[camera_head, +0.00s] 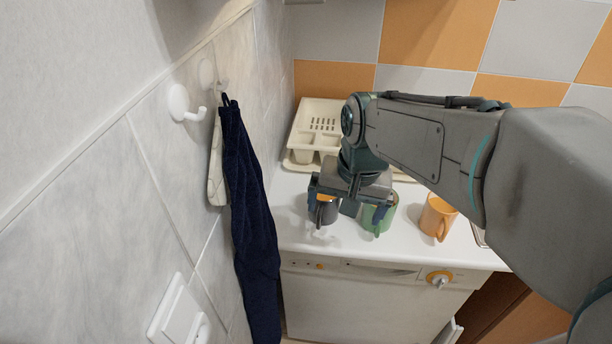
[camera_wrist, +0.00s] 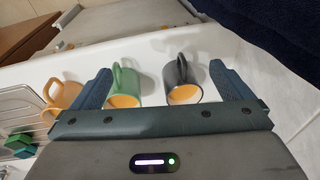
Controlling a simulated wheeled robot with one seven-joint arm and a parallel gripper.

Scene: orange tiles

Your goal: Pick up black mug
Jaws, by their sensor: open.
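The black mug (camera_wrist: 184,88) is dark grey with an orange inside. In the wrist view it stands between my gripper's two fingers, nearer the right one. In the head view the mug (camera_head: 326,212) is partly hidden under my gripper (camera_head: 340,207). My gripper (camera_wrist: 162,88) is open, and its fingers point down over the counter. I cannot tell whether a finger touches the mug. The green mug (camera_wrist: 124,86) stands beside the black mug, also between the fingers in the wrist view, near the left one.
An orange mug (camera_head: 437,217) stands further right on the white counter (camera_head: 300,232). A cream dish rack (camera_head: 303,143) is at the back. A dark blue cloth (camera_head: 250,215) hangs from a wall hook at the left. The tiled wall is close to the counter's left side.

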